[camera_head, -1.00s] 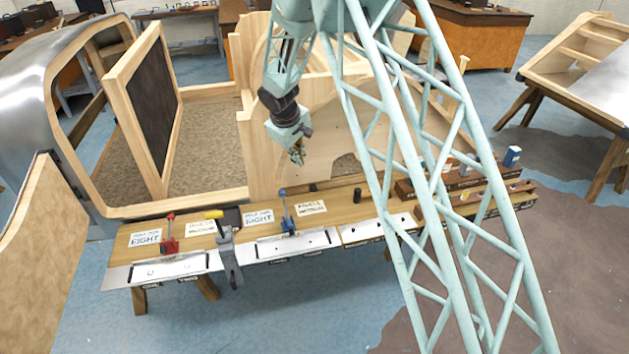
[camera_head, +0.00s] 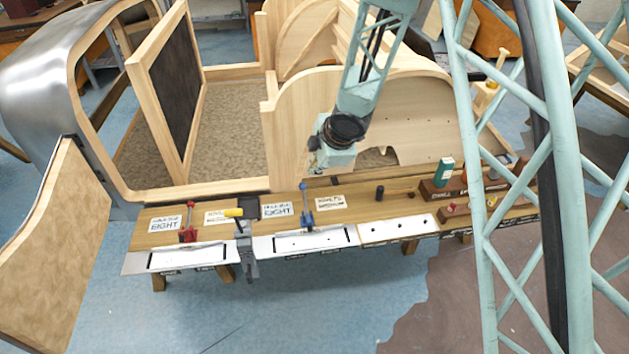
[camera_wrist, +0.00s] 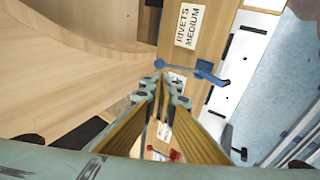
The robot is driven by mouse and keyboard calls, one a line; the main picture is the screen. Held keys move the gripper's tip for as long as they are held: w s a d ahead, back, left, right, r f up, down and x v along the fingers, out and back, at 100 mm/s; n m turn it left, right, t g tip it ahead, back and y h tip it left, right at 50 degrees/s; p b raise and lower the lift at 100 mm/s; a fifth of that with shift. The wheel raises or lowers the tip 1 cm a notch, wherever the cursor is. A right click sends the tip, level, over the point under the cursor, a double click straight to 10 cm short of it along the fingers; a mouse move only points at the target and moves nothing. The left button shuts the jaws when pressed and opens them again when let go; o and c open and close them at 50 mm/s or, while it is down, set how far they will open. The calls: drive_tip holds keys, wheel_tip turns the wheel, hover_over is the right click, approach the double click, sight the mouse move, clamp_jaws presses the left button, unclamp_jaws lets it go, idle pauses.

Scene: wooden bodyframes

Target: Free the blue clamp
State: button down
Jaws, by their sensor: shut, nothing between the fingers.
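The blue clamp (camera_head: 307,214) stands on the wooden bench, at the back edge of a white metal plate, with its handle upright and a round knob on top. In the wrist view the blue clamp (camera_wrist: 207,72) lies just beyond the fingertips, slightly right, its handle reaching left toward them. My gripper (camera_wrist: 163,84) is shut and empty. In the head view my gripper (camera_head: 314,168) hangs just above and behind the clamp's knob; its fingers are mostly hidden. I see no contact, but the exact gap is unclear. What the clamp presses on cannot be made out.
A red clamp (camera_head: 188,232) and a yellow-handled grey clamp (camera_head: 243,240) stand to the left. Paper labels (camera_head: 330,203) lie on the bench. A wooden body frame (camera_head: 310,130) rises close behind my gripper. A small black cylinder (camera_head: 380,192) stands to the right.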

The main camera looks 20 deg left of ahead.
sight(305, 184)
drive_tip(key=shift+f, duration=0.1)
drive_tip(key=b+x, duration=0.4)
drive_tip(key=x, duration=0.8)
drive_tip(key=shift+w+a+f, duration=0.1)
drive_tip(key=shift+w+f, duration=0.05)
drive_tip(key=shift+f, duration=0.25)
drive_tip(key=shift+w+a+f, duration=0.2)
drive_tip(key=shift+w+f, duration=0.05)
drive_tip(key=shift+f, duration=0.15)
drive_tip(key=shift+f, duration=0.1)
drive_tip(key=shift+w+x, duration=0.15)
drive_tip(key=shift+x, duration=0.75)
drive_tip(key=shift+w+x, duration=0.2)
drive_tip(key=shift+x, duration=0.7)
drive_tip(key=shift+d, duration=0.15)
drive_tip(key=shift+r, duration=0.25)
drive_tip(key=shift+s+d+r+p, duration=0.1)
drive_tip(key=shift+d+r+p, duration=0.15)
drive_tip(key=shift+r+p, duration=0.6)
drive_tip(key=shift+s+d+r+p, duration=0.1)
drive_tip(key=shift+d+r+p, duration=0.1)
drive_tip(key=shift+r+p, duration=0.65)
wheel_tip(305, 184, up, 10)
drive_tip(key=s+d+p, duration=0.1)
drive_tip(key=d+p, duration=0.1)
drive_tip(key=p, duration=0.2)
drive_tip(key=shift+d, duration=0.2)
